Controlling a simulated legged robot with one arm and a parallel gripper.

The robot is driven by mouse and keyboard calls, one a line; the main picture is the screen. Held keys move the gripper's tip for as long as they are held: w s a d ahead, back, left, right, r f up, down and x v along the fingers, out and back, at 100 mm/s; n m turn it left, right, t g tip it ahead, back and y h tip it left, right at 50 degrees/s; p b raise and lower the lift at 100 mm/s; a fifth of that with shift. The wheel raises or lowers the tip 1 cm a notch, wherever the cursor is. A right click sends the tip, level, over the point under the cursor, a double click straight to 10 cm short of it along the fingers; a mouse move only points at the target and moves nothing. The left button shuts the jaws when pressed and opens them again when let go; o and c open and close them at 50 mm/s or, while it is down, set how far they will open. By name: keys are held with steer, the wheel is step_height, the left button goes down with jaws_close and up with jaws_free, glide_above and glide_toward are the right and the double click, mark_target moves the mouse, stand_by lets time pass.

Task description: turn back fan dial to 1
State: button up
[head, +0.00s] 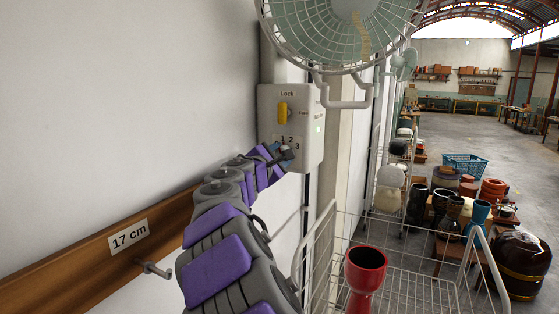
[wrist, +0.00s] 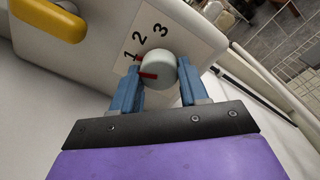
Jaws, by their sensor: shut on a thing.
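The fan dial (wrist: 160,70) is a round pale grey knob on the white control box (head: 311,128). In the wrist view a red line on the knob points left, a little below the 1. Another small red mark lies between the knob and the 1. The printed numbers 1, 2 and 3 (wrist: 145,40) curve around its upper left. My gripper (wrist: 159,75) has its blue fingers on either side of the knob and is shut on it. In the head view my gripper (head: 280,155) is at the box's lower part and hides the dial.
A yellow Lock lever (head: 283,112) sits above the dial on the box. A caged fan (head: 335,30) hangs above. A wire rack (head: 410,270) with a red goblet drum (head: 364,275) stands to the right. A wooden rail (head: 90,260) with a hook runs along the left wall.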

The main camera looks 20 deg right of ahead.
steer(key=shift+w+f, duration=0.1)
steer(key=shift+f, duration=0.1)
steer(key=o, duration=0.9)
steer(key=shift+w, duration=0.2)
steer(key=shift+o, duration=0.7)
steer(key=shift+s, duration=0.1)
steer(key=p+v, duration=0.2)
steer(key=v, duration=1.5)
steer(key=shift+s+a, duration=0.15)
steer(key=shift+s, duration=0.15)
